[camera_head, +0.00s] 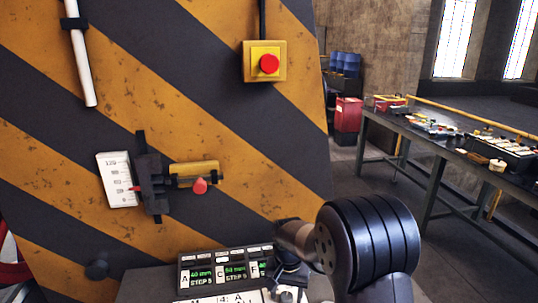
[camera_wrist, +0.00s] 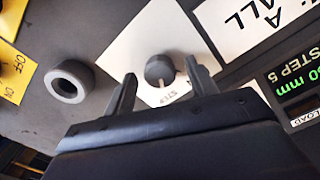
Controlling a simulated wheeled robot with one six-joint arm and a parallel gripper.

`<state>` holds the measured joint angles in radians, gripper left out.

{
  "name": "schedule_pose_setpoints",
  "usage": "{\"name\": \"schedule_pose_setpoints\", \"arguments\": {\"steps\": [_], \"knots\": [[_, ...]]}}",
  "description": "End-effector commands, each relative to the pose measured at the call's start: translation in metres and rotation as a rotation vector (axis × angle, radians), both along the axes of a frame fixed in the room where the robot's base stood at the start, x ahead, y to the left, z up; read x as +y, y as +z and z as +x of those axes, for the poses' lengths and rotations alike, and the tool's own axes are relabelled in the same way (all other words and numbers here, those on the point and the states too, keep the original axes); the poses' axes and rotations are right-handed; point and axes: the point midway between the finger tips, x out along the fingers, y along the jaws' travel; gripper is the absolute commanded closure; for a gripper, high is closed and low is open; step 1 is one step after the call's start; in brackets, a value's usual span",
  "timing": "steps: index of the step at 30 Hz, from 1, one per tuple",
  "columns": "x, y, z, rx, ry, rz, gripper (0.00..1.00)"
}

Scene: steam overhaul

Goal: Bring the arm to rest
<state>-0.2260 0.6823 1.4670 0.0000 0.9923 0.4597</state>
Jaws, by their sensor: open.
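My gripper (camera_wrist: 166,76) is open in the wrist view, its two dark fingers apart, one on each side of a small dark knob (camera_wrist: 160,69) on a white label. I cannot tell whether the fingers touch the knob, and nothing is seen held. In the head view my arm (camera_head: 365,245) reaches over the lower right part of the control panel (camera_head: 181,268). The arm's dark rounded joint hides some of the area behind it, and the gripper is hard to make out there.
A striped wall (camera_head: 110,75) stands close in front, with a red button on a yellow box (camera_head: 265,61) and a scale with a red-knobbed slider (camera_head: 200,185). A grey ring (camera_wrist: 70,82) lies beside the dark knob. A long table (camera_head: 420,130) with parts stands right; floor between is clear.

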Motion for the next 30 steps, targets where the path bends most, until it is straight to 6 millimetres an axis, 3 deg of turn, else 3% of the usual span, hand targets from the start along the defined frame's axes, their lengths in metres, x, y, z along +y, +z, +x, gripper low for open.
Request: {"name": "schedule_pose_setpoints", "arguments": {"steps": [8,24,25,30], "knots": [[0.000,0.003,0.001,-0.003,-0.042,0.000,0.46],[0.000,0.108,0.001,-0.007,-0.040,0.002,0.46],[0.000,0.110,0.000,-0.002,-0.040,0.001,0.46],[0.000,0.069,-0.001,0.007,-0.040,-0.002,0.46]]}}
